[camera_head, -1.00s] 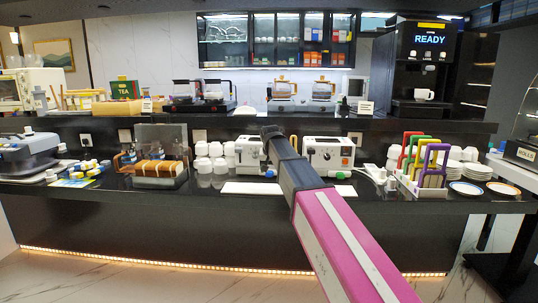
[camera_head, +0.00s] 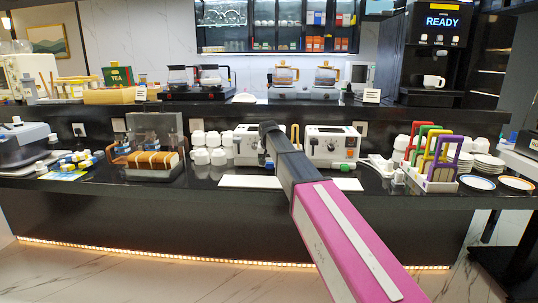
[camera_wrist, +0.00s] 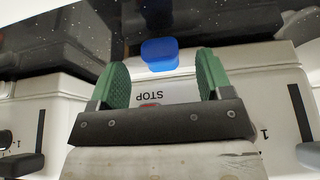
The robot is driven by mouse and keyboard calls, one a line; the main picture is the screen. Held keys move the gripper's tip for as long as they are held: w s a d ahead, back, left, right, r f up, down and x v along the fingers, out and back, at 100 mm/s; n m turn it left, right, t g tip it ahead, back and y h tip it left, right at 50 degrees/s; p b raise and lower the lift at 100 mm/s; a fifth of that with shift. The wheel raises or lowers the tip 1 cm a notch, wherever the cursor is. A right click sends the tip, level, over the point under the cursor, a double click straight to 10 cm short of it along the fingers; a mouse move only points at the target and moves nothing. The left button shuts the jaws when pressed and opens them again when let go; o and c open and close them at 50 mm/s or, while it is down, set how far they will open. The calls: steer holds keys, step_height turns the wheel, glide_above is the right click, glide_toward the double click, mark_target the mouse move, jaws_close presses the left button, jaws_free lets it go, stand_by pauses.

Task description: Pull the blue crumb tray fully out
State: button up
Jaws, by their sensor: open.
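The blue tab of the crumb tray (camera_wrist: 160,54) shows in the wrist view, just ahead of and between my fingertips, at the low edge of a white toaster. My gripper (camera_wrist: 163,66) is open, with green pads on both fingers and nothing held between them. I cannot tell how far the tray is out of the toaster. In the head view the left white toaster (camera_head: 246,146) is partly hidden by my arm, and my fingers are hidden too. The word STOP is printed on the white surface in the wrist view.
A second white toaster (camera_head: 332,142) with a green tab (camera_head: 344,167) stands to the right. A white mat (camera_head: 248,181) lies in front. White cups (camera_head: 207,155) stand to the left and a rack with coloured frames (camera_head: 432,184) to the right.

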mark_target(267, 186)
steer(key=shift+x, duration=1.4)
steer(key=c, duration=1.3)
steer(key=shift+s, duration=0.85)
steer(key=shift+s+a, duration=0.15)
steer(key=shift+s, duration=3.7)
steer(key=shift+s+a, duration=0.15)
steer(key=shift+s, duration=3.7)
